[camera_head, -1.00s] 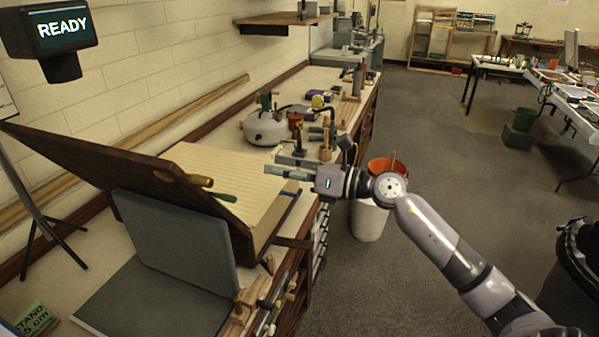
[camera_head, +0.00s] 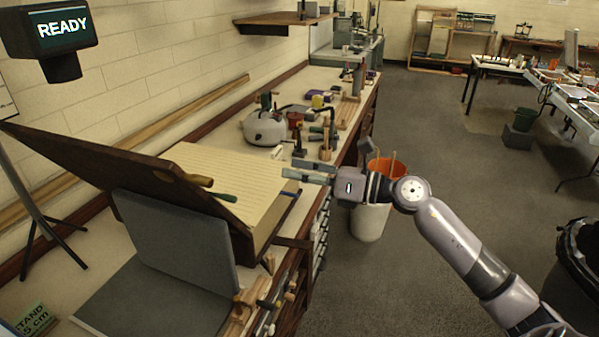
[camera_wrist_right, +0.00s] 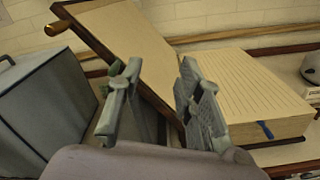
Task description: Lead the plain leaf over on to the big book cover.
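The big book lies open on the bench. Its brown cover (camera_head: 130,170) is raised at a slant, leaning on a grey stand (camera_head: 175,235). The ruled page block (camera_head: 235,180) lies flat to its right. In the right wrist view a plain beige sheet (camera_wrist_right: 135,35) shows against the inner side of the cover; I cannot tell whether it is a loose leaf. The ruled pages (camera_wrist_right: 255,95) are on the right there. My right gripper (camera_head: 306,170) is open and empty, beside the book's right edge, apart from it; its fingers (camera_wrist_right: 160,75) show spread.
A grey kettle-like pot (camera_head: 265,128) and small tools stand on the bench behind the book. Clamps and wooden handles (camera_head: 265,295) line its front edge. A READY display (camera_head: 62,28) hangs upper left.

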